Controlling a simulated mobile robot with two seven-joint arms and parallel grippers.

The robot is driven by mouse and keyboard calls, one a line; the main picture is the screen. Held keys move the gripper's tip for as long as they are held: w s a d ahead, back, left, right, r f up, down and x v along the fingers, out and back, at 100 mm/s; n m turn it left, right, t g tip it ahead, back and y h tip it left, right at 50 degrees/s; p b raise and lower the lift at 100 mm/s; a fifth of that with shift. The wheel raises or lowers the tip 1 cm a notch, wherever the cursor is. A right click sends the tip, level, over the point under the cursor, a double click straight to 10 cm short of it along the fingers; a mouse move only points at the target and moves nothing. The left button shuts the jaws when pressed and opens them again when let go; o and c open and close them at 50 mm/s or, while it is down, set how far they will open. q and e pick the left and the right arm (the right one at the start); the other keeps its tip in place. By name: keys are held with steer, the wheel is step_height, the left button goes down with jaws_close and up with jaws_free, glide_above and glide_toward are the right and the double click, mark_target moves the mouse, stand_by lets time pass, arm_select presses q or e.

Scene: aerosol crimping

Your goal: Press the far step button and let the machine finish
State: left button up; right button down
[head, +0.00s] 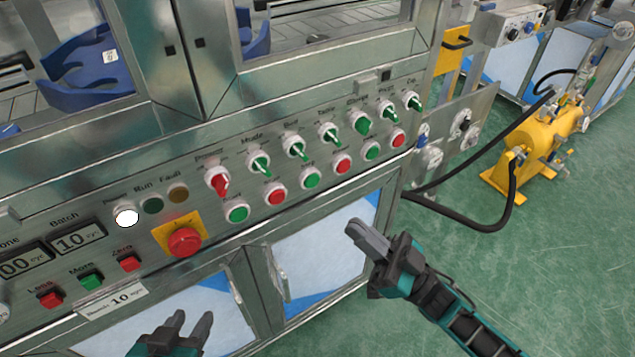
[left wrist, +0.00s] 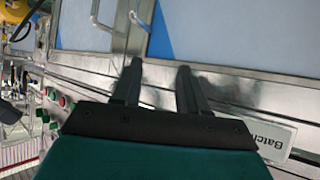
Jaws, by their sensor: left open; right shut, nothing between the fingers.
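The machine's control panel (head: 215,240) slants across the head view. A row of green and red push buttons runs along it under the selector switches, ending in a green button (head: 371,150) and a red button (head: 397,138) at the far right. Their small labels are too blurred to tell which one is step. My right gripper (head: 366,240) is shut and empty, in front of the lower cabinet doors, below and apart from the buttons. My left gripper (head: 192,322) is open and empty at the bottom edge; its spread fingers also show in the left wrist view (left wrist: 158,75).
A red emergency stop (head: 184,242) on a yellow plate sits left of the buttons. The power lamp (head: 126,216) glows white; the run lamp (head: 152,205) and fault lamp (head: 178,193) look dark. A yellow pump-like unit (head: 545,135) with black hoses stands right. Green floor is clear at lower right.

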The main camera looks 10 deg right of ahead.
steer(key=b, duration=0.4)
glide_toward(312, 181)
steer(key=w+a+r, duration=0.1)
steer(key=a+r, duration=0.3)
steer(key=r, duration=0.1)
steer(key=shift+w+f, duration=0.1)
steer(key=shift+w, duration=0.05)
stand_by(1.2)
steer(key=shift+w, duration=0.1)
stand_by(0.5)
steer(key=shift+w+a, duration=0.1)
steer(key=shift+w, duration=0.2)
